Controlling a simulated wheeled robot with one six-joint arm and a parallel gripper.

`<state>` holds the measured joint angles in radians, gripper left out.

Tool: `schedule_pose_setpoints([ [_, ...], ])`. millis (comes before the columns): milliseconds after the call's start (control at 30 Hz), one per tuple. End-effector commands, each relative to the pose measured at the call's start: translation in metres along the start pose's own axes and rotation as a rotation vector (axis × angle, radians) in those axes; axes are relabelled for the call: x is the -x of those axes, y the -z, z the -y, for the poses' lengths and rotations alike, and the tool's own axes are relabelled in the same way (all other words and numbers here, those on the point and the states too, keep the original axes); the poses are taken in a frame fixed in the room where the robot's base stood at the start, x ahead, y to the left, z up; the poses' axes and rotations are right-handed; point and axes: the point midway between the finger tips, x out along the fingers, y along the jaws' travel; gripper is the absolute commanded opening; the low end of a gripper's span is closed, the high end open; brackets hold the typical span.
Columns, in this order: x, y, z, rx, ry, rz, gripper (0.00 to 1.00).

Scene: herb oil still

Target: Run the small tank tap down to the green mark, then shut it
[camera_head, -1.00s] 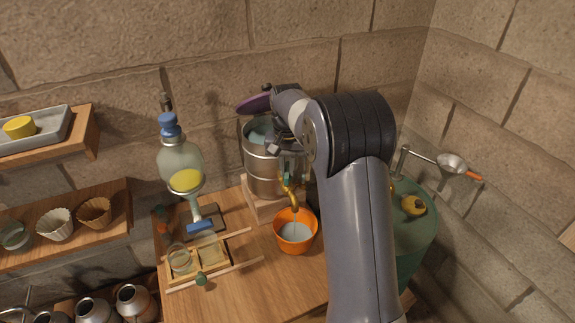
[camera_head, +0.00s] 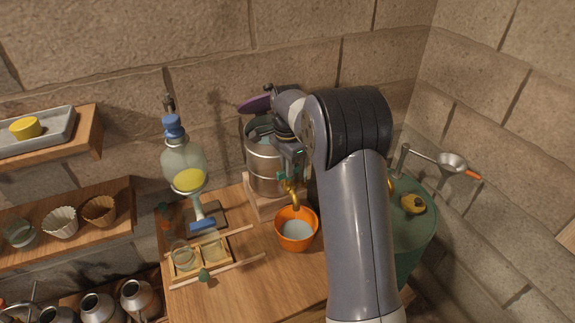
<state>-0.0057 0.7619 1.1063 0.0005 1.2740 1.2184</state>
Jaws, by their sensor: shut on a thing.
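The small metal tank (camera_head: 262,170) stands on a wooden block, with pale liquid showing at its open top. Its brass tap (camera_head: 295,198) points down over an orange bowl (camera_head: 281,231), which holds pale liquid. I cannot make out a stream below the spout. My gripper (camera_head: 288,177) is at the tank's front, just above the spout, shut on the tap's small green handle (camera_head: 284,177). The fingers and wrist hide part of the handle and the tank's right side. I cannot make out the green mark or the liquid level against it.
A glass flask (camera_head: 184,160) with yellow liquid stands left of the tank, above a wooden rack (camera_head: 217,268) with glass jars. A purple lid (camera_head: 254,104) is tilted behind the tank. A green drum (camera_head: 415,235) is to the right. Bare wooden tabletop (camera_head: 240,291) lies in front.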

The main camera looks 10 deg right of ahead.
Motion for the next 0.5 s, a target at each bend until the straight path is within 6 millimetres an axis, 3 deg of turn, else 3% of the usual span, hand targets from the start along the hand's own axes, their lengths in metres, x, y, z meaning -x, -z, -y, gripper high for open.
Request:
schedule_pose_setpoints([
  [500, 0.0013, 0.0009, 0.0016, -0.198, 0.004, -0.003, 0.0],
])
